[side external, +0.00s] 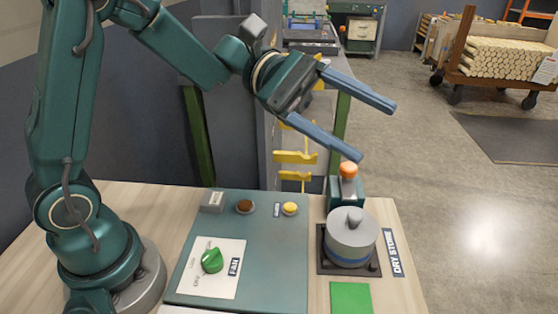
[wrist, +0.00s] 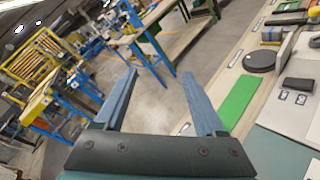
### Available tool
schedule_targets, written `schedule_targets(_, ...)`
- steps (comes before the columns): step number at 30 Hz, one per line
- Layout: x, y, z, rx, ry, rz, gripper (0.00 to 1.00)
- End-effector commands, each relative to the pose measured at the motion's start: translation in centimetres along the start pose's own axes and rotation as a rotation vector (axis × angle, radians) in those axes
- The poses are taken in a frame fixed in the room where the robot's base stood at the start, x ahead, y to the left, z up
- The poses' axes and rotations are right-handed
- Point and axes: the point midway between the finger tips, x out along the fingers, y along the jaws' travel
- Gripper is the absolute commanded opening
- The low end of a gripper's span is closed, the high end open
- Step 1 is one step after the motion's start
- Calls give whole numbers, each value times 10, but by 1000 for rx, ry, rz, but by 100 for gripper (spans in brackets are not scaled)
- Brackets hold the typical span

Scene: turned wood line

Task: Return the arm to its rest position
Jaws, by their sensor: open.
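My gripper (side external: 378,130) is raised in the air above the right part of the table in the side external view. Its two long blue fingers are spread apart with nothing between them. In the wrist view the open fingers (wrist: 163,98) point out over the floor, past the table's edge. My arm is bent and stretched to the right from its base at the left of the table. No marker of a rest position shows in either view.
A teal panel (side external: 262,258) with a green fan knob (side external: 212,261) lies on the table (side external: 389,215). A grey lidded pot (side external: 352,238) stands on a dark square pad beside a "DRY STORE" label. An orange-topped post (side external: 348,170) stands behind it. A green square (side external: 351,298) lies in front.

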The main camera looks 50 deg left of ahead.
Motion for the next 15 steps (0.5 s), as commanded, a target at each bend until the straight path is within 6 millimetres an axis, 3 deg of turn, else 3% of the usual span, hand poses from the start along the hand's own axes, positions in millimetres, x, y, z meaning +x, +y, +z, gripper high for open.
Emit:
schedule_targets(1, 1, -12, 17, 78, 25, -62, 72)
schedule_targets(6, -2, -60, 46, 317, 144, -277, 72)
schedule_targets(11, -19, -106, 52, 559, 297, -476, 72)
schedule_targets(15, -46, -139, 42, 781, 469, -649, 72)
